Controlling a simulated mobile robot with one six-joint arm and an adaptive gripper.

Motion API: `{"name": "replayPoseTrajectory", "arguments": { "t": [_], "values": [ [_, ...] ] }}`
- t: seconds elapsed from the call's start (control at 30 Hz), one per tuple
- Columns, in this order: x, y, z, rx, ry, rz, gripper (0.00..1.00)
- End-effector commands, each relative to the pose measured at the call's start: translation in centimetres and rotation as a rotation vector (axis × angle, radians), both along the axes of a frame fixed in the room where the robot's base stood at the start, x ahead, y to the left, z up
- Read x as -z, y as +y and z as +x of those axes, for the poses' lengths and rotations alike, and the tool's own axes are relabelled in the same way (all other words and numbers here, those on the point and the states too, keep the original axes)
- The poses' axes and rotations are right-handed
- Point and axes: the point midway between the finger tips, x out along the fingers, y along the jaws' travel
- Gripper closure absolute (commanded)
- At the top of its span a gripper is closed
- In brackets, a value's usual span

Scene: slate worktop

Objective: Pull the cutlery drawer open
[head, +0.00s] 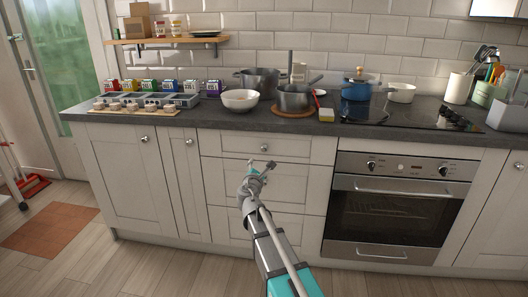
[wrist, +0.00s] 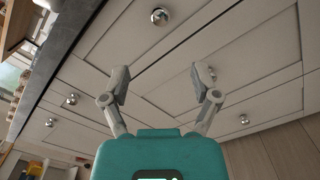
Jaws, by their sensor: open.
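The drawer stack is pale grey-white, with a top drawer (head: 225,142) under the worktop edge, and it looks shut. Its small round metal knob lies just above my gripper in the head view. My gripper (head: 261,168) is in front of the stack, below the top drawer's knob. In the wrist view my gripper (wrist: 163,76) has its two fingers apart with nothing between them. A round knob (wrist: 160,16) shows beyond the fingertips, and another knob (wrist: 243,118) sits to the right. No label shows which drawer holds cutlery.
Cabinet doors (head: 120,180) stand left of the drawers and an oven (head: 400,210) stands right.

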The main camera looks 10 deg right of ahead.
Motion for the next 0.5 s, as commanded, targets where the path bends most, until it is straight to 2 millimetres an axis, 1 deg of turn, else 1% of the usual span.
{"name": "replayPoseTrajectory", "arguments": {
  "t": [0.17,0.27,0.37,0.5],
  "values": [
    [0.0,-0.1,0.6,0.001,0.000,0.001,0.21],
    [0.0,-0.3,1.3,0.001,0.000,0.001,0.21],
    [0.0,-0.6,2.3,0.000,-0.001,0.002,0.21],
    [0.0,-1.2,4.1,0.001,0.000,0.002,0.21]
  ]
}}
